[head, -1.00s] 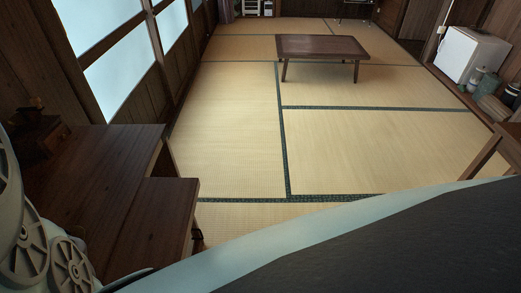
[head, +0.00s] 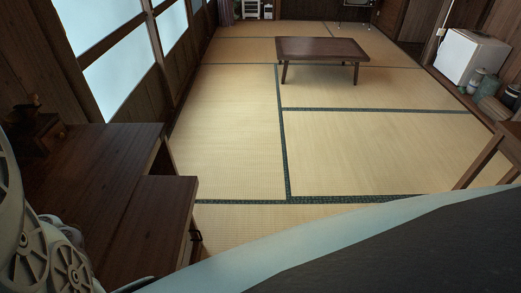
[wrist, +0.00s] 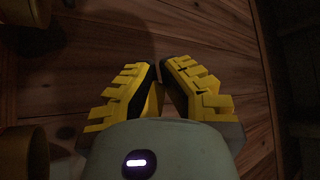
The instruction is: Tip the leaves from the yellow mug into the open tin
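In the wrist view my gripper (wrist: 158,68) shows two yellow ribbed fingers with dark inner faces, over a dark wooden surface. The fingertips lie close together with a narrow gap; I cannot tell whether it is open or shut. No mug or tin is clearly seen between them. A dim yellow-brown rounded object (wrist: 24,152) is cut off at the lower left, left of the fingers; it may be the yellow mug, but this is not certain. A dark rounded object (wrist: 28,12) is cut off at the upper left. Leaves and an open tin cannot be made out.
In the head view a dark wooden desk (head: 105,165) stands at the left, with a lower section (head: 150,225) and a small dark wooden item (head: 38,130) at its back. A low table (head: 320,47) stands far off. The tatami floor (head: 375,150) between is clear.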

